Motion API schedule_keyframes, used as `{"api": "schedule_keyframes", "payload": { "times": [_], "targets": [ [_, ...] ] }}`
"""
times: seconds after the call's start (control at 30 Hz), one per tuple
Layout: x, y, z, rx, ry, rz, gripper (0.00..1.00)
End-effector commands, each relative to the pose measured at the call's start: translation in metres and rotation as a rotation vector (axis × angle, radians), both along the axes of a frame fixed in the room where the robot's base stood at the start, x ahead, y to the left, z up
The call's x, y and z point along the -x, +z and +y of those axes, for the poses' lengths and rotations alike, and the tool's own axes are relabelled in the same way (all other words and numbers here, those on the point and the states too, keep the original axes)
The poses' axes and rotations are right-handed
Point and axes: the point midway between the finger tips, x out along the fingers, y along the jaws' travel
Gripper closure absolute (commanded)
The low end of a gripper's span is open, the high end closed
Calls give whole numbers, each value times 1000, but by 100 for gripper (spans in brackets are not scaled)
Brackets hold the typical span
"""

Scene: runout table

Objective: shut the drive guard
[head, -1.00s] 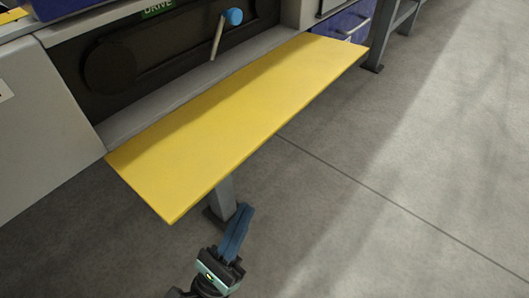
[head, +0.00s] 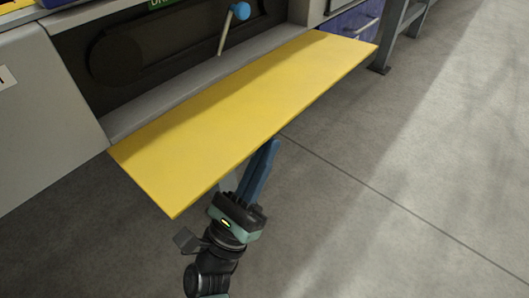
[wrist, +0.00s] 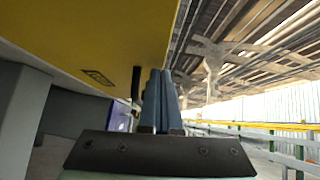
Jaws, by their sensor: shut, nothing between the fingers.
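The drive guard (head: 240,110) is a flat yellow panel. It stands open, swung down and out nearly level in front of a dark recess. In the wrist view its yellow underside (wrist: 90,35) fills the upper left, with a small dark label (wrist: 98,77). My gripper (head: 272,145) is shut and empty, its blue fingers together. The fingertips are at the guard's outer long edge, a little right of its middle in the head view. The wrist view shows the fingers (wrist: 162,75) close by the panel's edge; I cannot tell whether they touch.
Behind the guard is the dark drive recess (head: 150,55) with a blue-knobbed lever (head: 240,11) standing in it. A grey cabinet side (head: 50,100) is at the left and a blue drawer (head: 355,22) at the back right. The grey floor (head: 430,170) at the right is clear.

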Motion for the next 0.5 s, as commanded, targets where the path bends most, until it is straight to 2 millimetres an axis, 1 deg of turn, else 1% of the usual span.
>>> {"api": "schedule_keyframes", "payload": {
  "times": [0.27,0.5],
  "targets": [
    [0,4,0,13,-1,10,100],
    [1,21,-2,74,-2,53,100]
  ]
}}
